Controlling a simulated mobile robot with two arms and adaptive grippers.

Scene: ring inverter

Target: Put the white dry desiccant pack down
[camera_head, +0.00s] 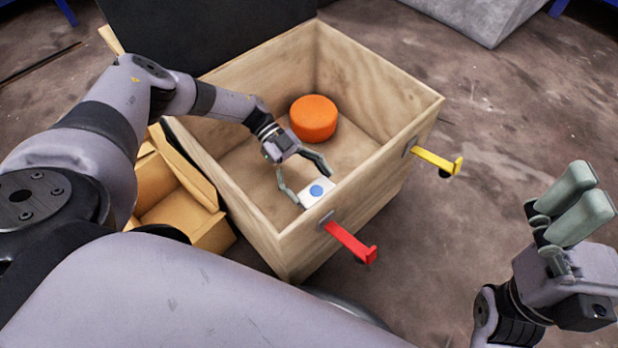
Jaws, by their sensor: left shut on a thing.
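The white desiccant pack (309,198) with a blue dot on its face is inside the wooden crate (243,201), near the front wall by the red handle. My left gripper (303,186) reaches down into the crate and is shut on the pack, with a finger at either side of it. Whether the pack touches the crate floor is hard to tell. My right gripper (568,205) is outside the crate at the right, with its finger pads side by side. I see no thing in it, and its opening is unclear.
An orange round block (313,118) lies in the crate behind my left gripper. A red handle (349,242) and a yellow handle (436,161) stick out from the crate. An open cardboard box (180,207) stands left of it. Bare floor (510,110) lies to the right.

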